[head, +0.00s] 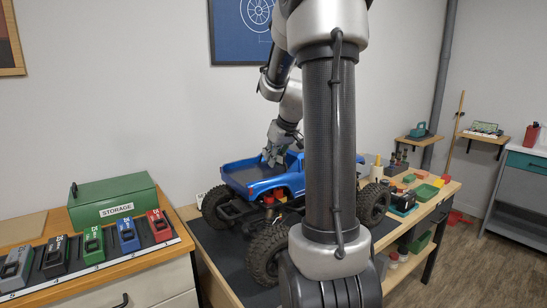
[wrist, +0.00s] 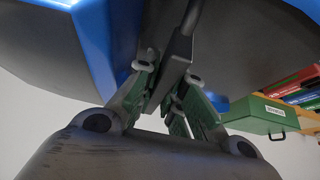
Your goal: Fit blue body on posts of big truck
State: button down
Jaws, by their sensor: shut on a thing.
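The blue truck body (head: 262,173) is over the big truck's chassis, between its large black tyres (head: 268,254). A gap with chassis parts shows under its near side; whether it rests on the posts I cannot tell, and the posts are not clearly visible. My gripper (head: 273,156) reaches down into the body from above. In the wrist view my gripper (wrist: 176,100) is shut on a dark grey bar-like part of the blue body (wrist: 92,45). My own arm hides the right part of the truck in the head view.
The truck stands on a dark mat (head: 212,243) on a wooden bench. Small parts and tools (head: 405,195) lie right of it. On the left bench are a green storage box (head: 113,203) and several coloured packs in a row (head: 93,246).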

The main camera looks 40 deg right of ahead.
aim_at(273, 169)
jog(key=shift+f, duration=1.95)
jog(key=c, duration=1.4)
grip_release()
jog(key=shift+c, duration=0.2)
jog(key=v, duration=1.2)
